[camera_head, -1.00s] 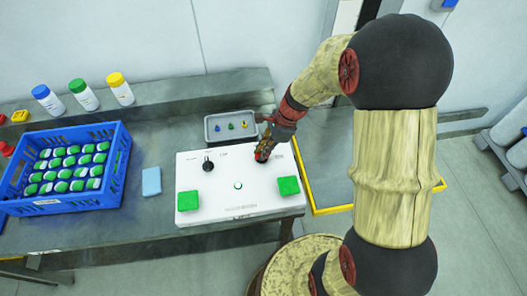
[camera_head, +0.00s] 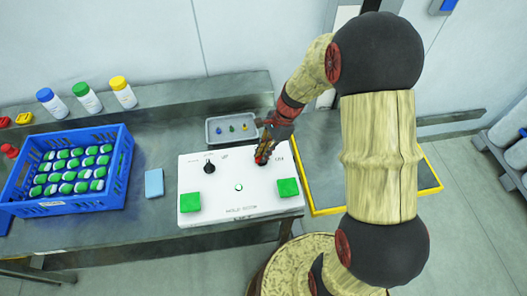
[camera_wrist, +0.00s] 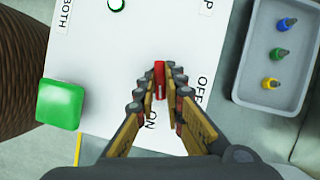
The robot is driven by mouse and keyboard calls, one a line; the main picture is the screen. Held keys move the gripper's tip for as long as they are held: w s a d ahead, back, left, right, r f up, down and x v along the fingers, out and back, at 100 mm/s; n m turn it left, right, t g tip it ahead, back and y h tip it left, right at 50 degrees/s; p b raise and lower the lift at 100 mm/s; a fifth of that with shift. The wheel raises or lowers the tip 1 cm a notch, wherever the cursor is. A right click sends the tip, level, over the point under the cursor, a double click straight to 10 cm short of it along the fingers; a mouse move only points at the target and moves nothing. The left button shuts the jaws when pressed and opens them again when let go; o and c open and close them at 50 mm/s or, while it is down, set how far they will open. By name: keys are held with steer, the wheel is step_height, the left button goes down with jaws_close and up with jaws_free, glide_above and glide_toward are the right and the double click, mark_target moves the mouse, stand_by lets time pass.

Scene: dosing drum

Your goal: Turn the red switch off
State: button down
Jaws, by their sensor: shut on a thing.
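The red switch (camera_wrist: 159,80) stands on the white panel (camera_wrist: 100,60), between the labels OFF and ON in the wrist view. My gripper (camera_wrist: 160,77) has its two fingers around the switch and is shut on it. In the head view my gripper (camera_head: 262,156) is at the right rear of the white panel (camera_head: 228,175) and largely hides the switch. In the wrist view the red handle lies roughly lengthwise between the fingertips.
Green pads (camera_head: 288,187) and a black knob (camera_head: 209,168) are on the panel. A grey tray (camera_head: 209,139) with small coloured pieces stands just behind it. A blue crate (camera_head: 118,178) of green-topped bottles is at left.

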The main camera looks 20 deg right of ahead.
steer(key=n+p, duration=0.1)
steer(key=n+g+p, duration=0.1)
steer(key=n, duration=0.1)
steer(key=shift+w+r+n+h, duration=0.1)
steer(key=shift+r+n+h, duration=0.05)
steer(key=shift+n+h, duration=0.15)
steer(key=n+p, duration=0.1)
steer(key=n+g+p, duration=0.1)
steer(key=n, duration=0.1)
steer(key=shift+w+a+n+g+h, duration=0.1)
steer(key=shift+n+g+h, duration=0.2)
steer(key=n+g+h+p, duration=0.1)
steer(key=n+p, duration=0.1)
steer(key=n, duration=0.2)
steer(key=shift+w+a, duration=0.1)
steer(key=shift+n+h+p, duration=0.5)
steer(key=shift+n+h, duration=0.2)
steer(key=shift+n, duration=1)
steer(key=c, duration=2)
jaws_free()
steer(key=shift+o, duration=0.6)
steer(key=shift+g, duration=0.3)
